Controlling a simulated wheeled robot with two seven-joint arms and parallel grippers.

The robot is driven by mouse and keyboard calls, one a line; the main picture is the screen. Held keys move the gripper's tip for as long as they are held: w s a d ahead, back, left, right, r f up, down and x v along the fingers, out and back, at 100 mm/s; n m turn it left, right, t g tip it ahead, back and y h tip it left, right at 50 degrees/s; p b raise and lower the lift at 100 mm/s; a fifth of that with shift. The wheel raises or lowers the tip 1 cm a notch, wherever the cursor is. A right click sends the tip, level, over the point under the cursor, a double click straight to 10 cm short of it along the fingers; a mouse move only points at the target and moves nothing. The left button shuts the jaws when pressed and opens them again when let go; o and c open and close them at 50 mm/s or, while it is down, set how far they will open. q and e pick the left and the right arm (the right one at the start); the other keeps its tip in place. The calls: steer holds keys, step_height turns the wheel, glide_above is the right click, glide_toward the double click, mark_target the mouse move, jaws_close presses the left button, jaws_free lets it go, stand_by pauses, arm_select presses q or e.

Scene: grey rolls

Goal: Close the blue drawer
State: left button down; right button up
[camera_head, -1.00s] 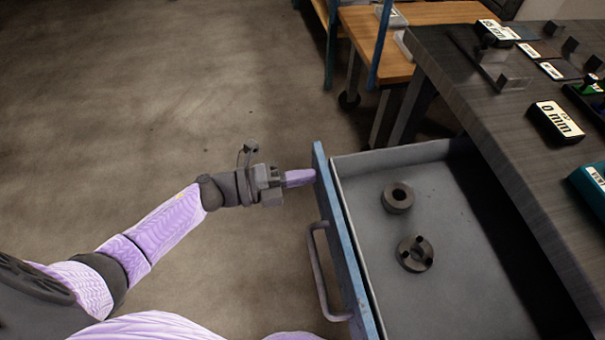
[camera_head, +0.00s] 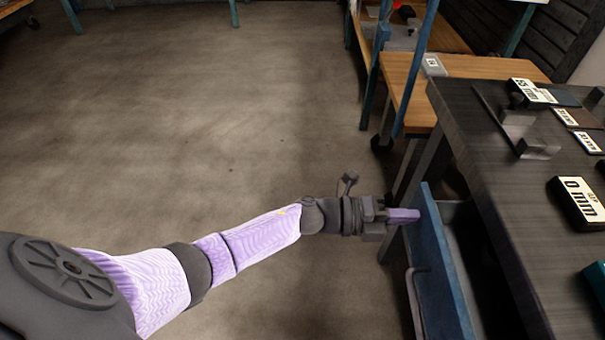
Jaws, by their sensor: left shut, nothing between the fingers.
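The blue drawer (camera_head: 437,265) is under the dark workbench at the right, open by a narrow gap. Its blue front faces left, with a grey bar handle (camera_head: 413,300) on it. A strip of the grey drawer inside (camera_head: 455,212) shows behind the front; the rest is hidden under the benchtop. My left gripper (camera_head: 405,216) is shut and empty. Its purple fingertips are at the far upper end of the drawer front, seeming to touch it. My right gripper is not in view.
The dark benchtop (camera_head: 480,170) overhangs the drawer and carries labelled blocks such as a black "0 mm" block (camera_head: 577,203). A wooden table (camera_head: 470,68) with blue posts stands behind. The floor (camera_head: 200,120) to the left is clear.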

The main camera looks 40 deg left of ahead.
mark_target(457, 215)
arm_select(q)
steer(key=b+x, duration=0.2)
steer(key=x, duration=0.7)
steer(key=shift+w+d+f+b, duration=0.1)
steer(key=shift+b, duration=0.2)
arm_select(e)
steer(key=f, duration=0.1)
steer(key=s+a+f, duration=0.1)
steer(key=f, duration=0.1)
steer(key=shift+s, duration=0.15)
arm_select(q)
steer(key=shift+r, duration=0.3)
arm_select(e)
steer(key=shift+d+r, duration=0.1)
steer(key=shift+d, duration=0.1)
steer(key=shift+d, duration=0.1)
